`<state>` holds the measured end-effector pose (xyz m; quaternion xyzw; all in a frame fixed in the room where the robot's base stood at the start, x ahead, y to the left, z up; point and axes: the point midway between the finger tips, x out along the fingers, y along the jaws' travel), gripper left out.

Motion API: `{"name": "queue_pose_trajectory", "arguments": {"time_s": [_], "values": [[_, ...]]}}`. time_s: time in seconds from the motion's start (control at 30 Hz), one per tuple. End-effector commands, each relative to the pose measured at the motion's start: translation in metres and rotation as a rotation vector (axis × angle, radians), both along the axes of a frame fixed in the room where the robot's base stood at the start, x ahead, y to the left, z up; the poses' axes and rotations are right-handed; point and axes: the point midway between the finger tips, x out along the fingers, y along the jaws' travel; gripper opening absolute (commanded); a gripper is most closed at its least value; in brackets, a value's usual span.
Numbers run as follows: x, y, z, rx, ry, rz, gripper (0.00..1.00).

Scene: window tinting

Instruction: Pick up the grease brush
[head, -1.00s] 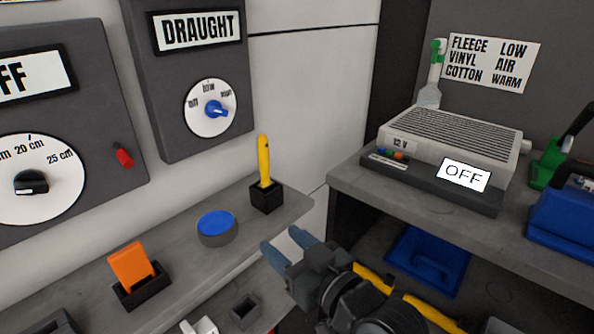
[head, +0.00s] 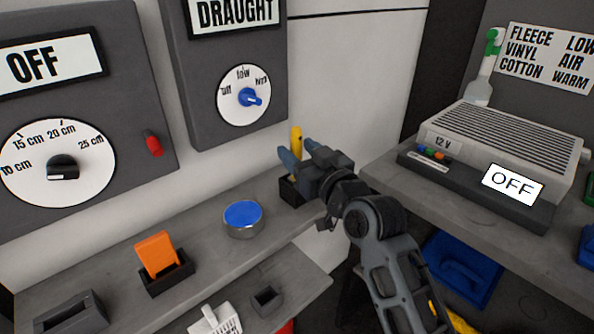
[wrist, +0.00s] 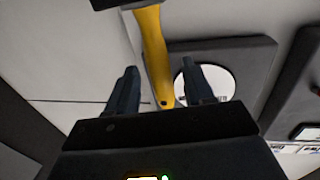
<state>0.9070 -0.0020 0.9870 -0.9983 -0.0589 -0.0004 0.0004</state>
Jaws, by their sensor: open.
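The grease brush, seen as a yellow handle (head: 296,134), stands upright in a small black holder (head: 288,193) at the right end of the upper shelf. My gripper (head: 297,151) is beside the handle and partly hides it in the head view. In the wrist view, the yellow handle (wrist: 156,55) runs between the two fingers of my open gripper (wrist: 160,70), and the black holder (wrist: 122,3) shows at the top edge. I cannot tell whether either finger touches the handle. The brush's lower end is hidden in the holder.
A round blue-topped tin (head: 243,219) and an orange block in a black holder (head: 166,284) stand left on the same shelf (head: 210,262). The draught panel (head: 200,110) is on the wall behind. A grey 12 V unit (head: 500,150) sits on the right bench.

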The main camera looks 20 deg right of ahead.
Motion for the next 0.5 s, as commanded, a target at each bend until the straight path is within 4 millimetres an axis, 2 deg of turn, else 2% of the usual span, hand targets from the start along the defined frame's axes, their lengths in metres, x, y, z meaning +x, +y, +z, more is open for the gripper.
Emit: {"name": "queue_pose_trajectory", "arguments": {"time_s": [0.13,0.37,0.5], "values": [[0.0124,0.0018,-0.0003,-0.001,0.001,0.000,0.52],[0.0134,0.0018,-0.0010,-0.001,0.001,0.000,0.52],[0.0132,0.0018,-0.0010,-0.001,0.001,0.000,0.40]]}}
